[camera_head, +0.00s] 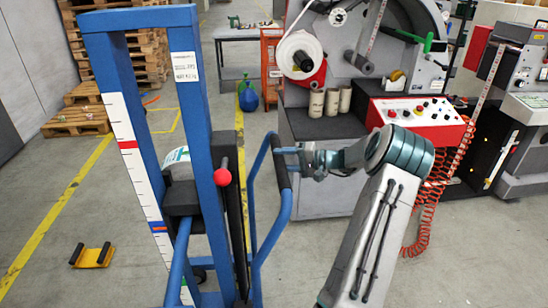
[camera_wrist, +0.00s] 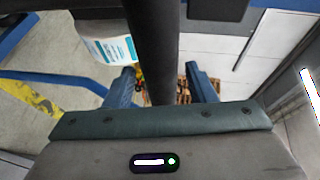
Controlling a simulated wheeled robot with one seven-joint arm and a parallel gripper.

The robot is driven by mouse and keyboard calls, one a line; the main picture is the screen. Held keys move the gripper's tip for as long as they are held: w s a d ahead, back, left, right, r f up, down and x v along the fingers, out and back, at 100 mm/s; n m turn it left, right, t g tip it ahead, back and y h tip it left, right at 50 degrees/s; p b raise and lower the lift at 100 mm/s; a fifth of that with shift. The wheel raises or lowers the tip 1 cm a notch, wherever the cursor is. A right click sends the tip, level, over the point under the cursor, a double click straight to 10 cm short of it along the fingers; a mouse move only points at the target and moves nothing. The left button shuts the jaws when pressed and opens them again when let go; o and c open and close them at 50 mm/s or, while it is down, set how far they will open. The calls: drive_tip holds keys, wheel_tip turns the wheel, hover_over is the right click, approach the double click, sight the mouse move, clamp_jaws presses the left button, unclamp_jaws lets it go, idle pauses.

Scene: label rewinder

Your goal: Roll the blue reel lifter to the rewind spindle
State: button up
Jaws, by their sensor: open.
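The blue reel lifter (camera_head: 197,100) stands upright on the floor at left centre in the head view. It has a blue mast frame, a lever with a red knob (camera_head: 222,177) and a blue push handle (camera_head: 284,205) with a black grip. A labelled white reel (camera_head: 178,163) is partly hidden behind its mast. My gripper (camera_head: 288,159) is at the black grip. In the wrist view, its open fingers (camera_wrist: 160,88) stand either side of the dark grip (camera_wrist: 150,45); contact is unclear. The rewinder (camera_head: 330,130) behind carries a white roll (camera_head: 300,52) and a dark, bare-looking spindle (camera_head: 358,62).
Several cardboard cores (camera_head: 332,103) stand on the rewinder's ledge beside a red control panel (camera_head: 425,112). A red coiled hose (camera_head: 432,200) hangs at its right. A yellow-and-black floor piece (camera_head: 92,256) lies at left. Pallets (camera_head: 82,110) stand behind. Open floor lies before the machine.

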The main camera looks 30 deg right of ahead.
drive_tip(key=shift+x, duration=1.7)
